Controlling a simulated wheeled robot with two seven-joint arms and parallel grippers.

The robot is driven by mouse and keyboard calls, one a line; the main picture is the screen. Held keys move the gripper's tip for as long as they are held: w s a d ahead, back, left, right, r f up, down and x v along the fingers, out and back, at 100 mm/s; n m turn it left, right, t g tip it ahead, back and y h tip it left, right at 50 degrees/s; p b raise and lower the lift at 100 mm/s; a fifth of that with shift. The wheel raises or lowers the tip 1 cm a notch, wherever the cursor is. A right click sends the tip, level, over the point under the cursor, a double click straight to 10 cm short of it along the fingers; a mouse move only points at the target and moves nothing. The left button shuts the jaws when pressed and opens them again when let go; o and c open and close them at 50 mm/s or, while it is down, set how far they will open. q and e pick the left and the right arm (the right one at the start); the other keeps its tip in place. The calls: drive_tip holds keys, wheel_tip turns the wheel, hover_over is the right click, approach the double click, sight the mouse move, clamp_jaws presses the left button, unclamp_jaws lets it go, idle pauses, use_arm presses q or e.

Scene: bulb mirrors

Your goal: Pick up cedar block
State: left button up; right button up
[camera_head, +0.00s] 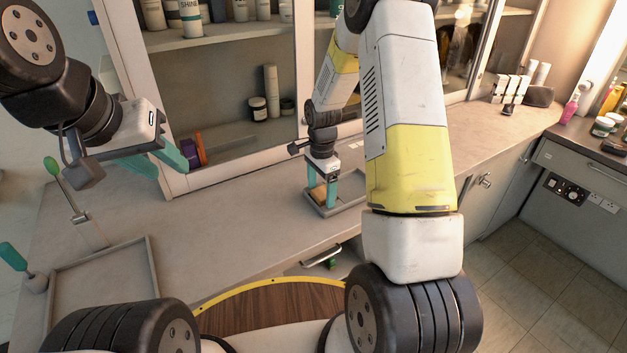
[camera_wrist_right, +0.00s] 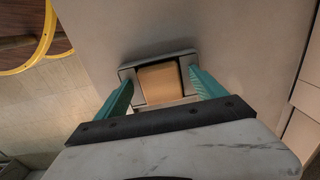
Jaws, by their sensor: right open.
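The cedar block (camera_wrist_right: 160,84) is a light tan block sitting in a small grey holder (camera_wrist_right: 130,74) in the right wrist view. In the head view the block (camera_head: 319,194) shows partly between my right gripper's teal fingers. My right gripper (camera_head: 322,200) is open, with one finger toward each side of the block; it also shows in the right wrist view (camera_wrist_right: 159,82). I cannot tell whether the fingers touch the block. My left gripper (camera_head: 170,166) is open and empty above the counter at the left, far from the block.
A shallow grey tray (camera_head: 152,268) lies on the counter at the left, near green-tipped tools (camera_head: 52,167). A mirror cabinet (camera_head: 235,150) with bottles stands behind. White boxes and bottles (camera_head: 512,85) stand at the far right. The counter's middle is mostly clear.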

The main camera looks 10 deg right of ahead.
drive_tip(key=c, duration=1.5)
drive_tip(key=shift+r, duration=0.15)
